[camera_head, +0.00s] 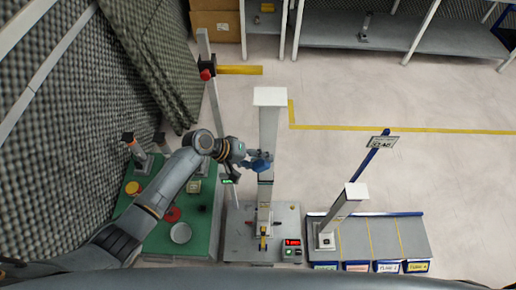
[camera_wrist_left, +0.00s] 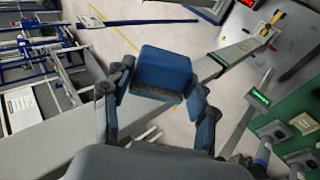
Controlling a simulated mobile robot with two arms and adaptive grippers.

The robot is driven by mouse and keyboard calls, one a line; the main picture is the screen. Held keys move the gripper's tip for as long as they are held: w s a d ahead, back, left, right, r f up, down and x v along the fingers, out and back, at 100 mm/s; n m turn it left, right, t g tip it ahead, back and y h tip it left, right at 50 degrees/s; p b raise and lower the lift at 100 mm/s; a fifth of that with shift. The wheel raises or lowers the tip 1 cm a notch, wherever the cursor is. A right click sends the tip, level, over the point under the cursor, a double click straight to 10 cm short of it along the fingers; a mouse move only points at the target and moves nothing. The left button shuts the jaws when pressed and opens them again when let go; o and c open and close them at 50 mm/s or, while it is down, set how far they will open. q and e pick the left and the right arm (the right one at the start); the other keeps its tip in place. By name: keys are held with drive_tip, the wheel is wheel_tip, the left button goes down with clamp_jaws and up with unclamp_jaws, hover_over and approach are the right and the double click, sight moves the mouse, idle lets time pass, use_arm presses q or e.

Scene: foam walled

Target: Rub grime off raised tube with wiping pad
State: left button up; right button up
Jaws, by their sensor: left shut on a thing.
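The raised tube (camera_head: 269,125) is a tall pale grey square post standing on a grey base plate (camera_head: 236,240) in the head view. In the left wrist view the tube (camera_wrist_left: 80,140) runs diagonally behind the gripper. My left gripper (camera_head: 249,164) is beside the tube, at its left side. It is shut on the blue wiping pad (camera_wrist_left: 163,70), which sits between both fingers. In the head view the pad (camera_head: 261,162) overlaps the tube's left edge; I cannot tell whether it touches. No grime is clear at this size. My right gripper is not in view.
A green table (camera_head: 150,240) with several small items stands left of the base plate. A box with a red display (camera_head: 291,250) is at the plate's right. A shorter grey post (camera_head: 343,213) stands on the grey bench (camera_head: 405,236) at right.

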use_arm(q)
drive_tip(key=shift+s+p, duration=0.3)
drive_tip(key=shift+s, duration=0.4)
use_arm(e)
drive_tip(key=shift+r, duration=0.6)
use_arm(q)
drive_tip(key=s, duration=0.3)
